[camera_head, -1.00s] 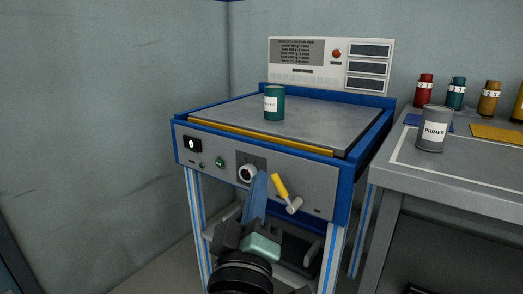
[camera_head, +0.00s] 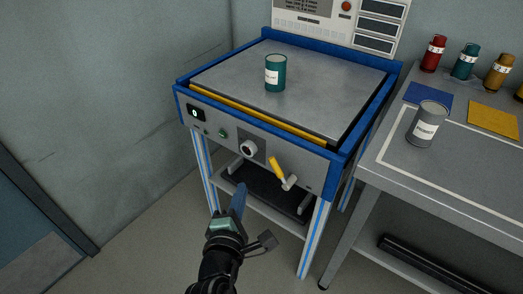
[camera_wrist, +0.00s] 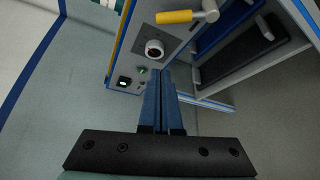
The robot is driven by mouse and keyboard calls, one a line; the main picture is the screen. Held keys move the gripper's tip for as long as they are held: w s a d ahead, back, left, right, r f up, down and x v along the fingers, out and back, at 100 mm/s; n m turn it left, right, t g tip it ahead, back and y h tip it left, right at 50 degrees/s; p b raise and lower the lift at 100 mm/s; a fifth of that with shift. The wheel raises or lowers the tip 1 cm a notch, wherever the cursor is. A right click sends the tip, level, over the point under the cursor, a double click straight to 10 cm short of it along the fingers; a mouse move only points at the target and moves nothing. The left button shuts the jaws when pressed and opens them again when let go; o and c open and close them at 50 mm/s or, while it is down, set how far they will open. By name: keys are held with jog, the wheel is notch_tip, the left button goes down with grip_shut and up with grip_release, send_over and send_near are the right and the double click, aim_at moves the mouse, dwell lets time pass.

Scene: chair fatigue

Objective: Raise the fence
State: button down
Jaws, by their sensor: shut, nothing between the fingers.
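A blue-framed machine (camera_head: 345,165) stands ahead with a grey top plate (camera_head: 320,85). A yellow strip (camera_head: 258,115), perhaps the fence, runs low along the plate's front edge. A yellow-handled lever (camera_head: 277,167) on a pale pivot is on the front panel. It also shows in the wrist view (camera_wrist: 175,16). A knob (camera_head: 247,148) is left of the lever; it also shows in the wrist view (camera_wrist: 154,49). My gripper (camera_head: 240,188) is shut and empty, its blue fingers below the panel in the picture. Its fingertips (camera_wrist: 160,72) point toward the panel in the wrist view.
A teal can (camera_head: 275,73) stands on the plate. A grey side table (camera_head: 440,175) to the right holds a primer can (camera_head: 427,123) and several colored bottles. A dark-topped shelf (camera_head: 265,190) is under the machine. Floor at left is open.

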aim_at(278, 171)
jog(key=shift+f, duration=0.15)
jog(key=b+x, duration=0.3)
jog(key=x, duration=0.7)
jog(key=shift+f, duration=0.1)
jog(key=shift+s+d+r+p, duration=0.1)
jog(key=shift+s+d+r, duration=0.2)
jog(key=shift+d, duration=0.25)
jog(key=shift+s+d+r+p, duration=0.1)
jog(key=shift+s+d+r, duration=0.2)
jog(key=shift+d, duration=0.25)
jog(key=shift+s+d+r+p, duration=0.1)
jog(key=shift+s+d+r, duration=0.15)
jog(key=shift+d, duration=0.3)
